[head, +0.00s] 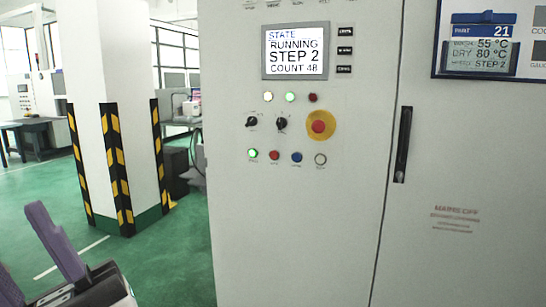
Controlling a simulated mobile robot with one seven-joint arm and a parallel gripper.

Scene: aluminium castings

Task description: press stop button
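A light grey control cabinet (290,220) fills the middle and right of the head view. Its lower button row has a lit green button (252,153), a red button (274,155), a blue button (296,157) and a pale button (320,159). Their labels are too small to read. A large red mushroom button (319,126) on a yellow disc sits above right of this row. The display (295,51) reads "STATE RUNNING STEP 2 COUNT 48". My gripper (18,238), with purple fingers apart and nothing seen between them, is at the lower left, well away from the buttons.
Indicator lamps (290,97) and two black rotary switches (281,123) sit above the button row. A black door handle (403,144) stands to the right. A white pillar (128,60) with black-and-yellow guards stands at left.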

